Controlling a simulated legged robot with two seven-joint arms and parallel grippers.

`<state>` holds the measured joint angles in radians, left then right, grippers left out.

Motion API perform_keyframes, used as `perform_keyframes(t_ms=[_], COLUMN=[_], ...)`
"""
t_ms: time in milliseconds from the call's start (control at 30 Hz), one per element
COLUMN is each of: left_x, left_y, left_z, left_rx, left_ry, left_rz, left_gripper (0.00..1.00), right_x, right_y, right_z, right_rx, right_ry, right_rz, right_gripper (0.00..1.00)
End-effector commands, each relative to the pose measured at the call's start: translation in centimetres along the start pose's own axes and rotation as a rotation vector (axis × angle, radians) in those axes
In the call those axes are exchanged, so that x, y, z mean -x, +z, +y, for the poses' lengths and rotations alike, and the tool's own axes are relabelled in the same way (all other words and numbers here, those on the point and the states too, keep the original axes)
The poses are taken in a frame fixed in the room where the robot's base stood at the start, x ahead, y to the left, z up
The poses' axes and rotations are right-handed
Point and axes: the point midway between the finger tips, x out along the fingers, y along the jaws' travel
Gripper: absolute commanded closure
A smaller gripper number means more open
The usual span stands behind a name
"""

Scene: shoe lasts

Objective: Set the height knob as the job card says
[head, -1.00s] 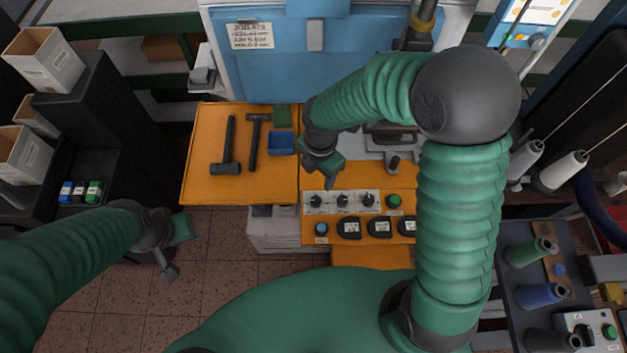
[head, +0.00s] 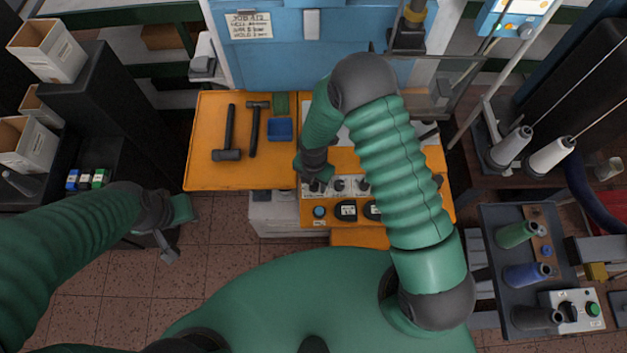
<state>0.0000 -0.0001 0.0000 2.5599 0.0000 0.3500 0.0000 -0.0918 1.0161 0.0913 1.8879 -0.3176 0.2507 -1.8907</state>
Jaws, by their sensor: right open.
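The job card (head: 249,26) is a pale sheet with handwritten lines on the blue machine front; its text is too small to read surely. A row of black knobs on white plates lies on the orange control panel; the middle knob (head: 339,185) and right knob (head: 362,186) show clear. My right gripper (head: 315,186) is open, pointing down at the left knob, which it largely hides. I cannot tell whether it touches that knob. Which knob sets height is not legible. My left gripper (head: 166,246) hangs over the floor at left, away from the panel; its jaw state is unclear.
Two dark hammers (head: 228,140) and a blue tray (head: 280,130) lie on the orange table (head: 205,172). A blue button (head: 319,212) and dark gauges (head: 346,210) sit below the knobs. Thread spools (head: 551,156) stand at right. My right forearm covers part of the panel.

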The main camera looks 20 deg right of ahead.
Motion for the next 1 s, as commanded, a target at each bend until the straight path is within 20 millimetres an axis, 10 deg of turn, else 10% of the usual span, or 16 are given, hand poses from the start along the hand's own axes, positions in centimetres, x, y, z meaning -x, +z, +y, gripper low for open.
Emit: perform_keyframes(t_ms=[300,700,1000], left_x=[0.06,0.06,0.00], left_y=[-0.01,-0.01,0.00], left_z=[0.00,0.00,0.00], left_rx=[0.000,0.000,0.000], left_ry=[0.000,0.000,0.000], left_rz=[0.000,0.000,0.000], left_gripper=[0.64,0.64,0.64], right_x=[-0.66,-0.60,-0.60], right_y=[0.02,0.02,0.04], right_z=[0.02,0.05,0.09], right_rx=[0.000,-0.001,-0.014], right_ry=[0.000,0.001,0.002], right_rz=[0.000,0.000,-0.001], right_gripper=[0.48,0.99,1.00])
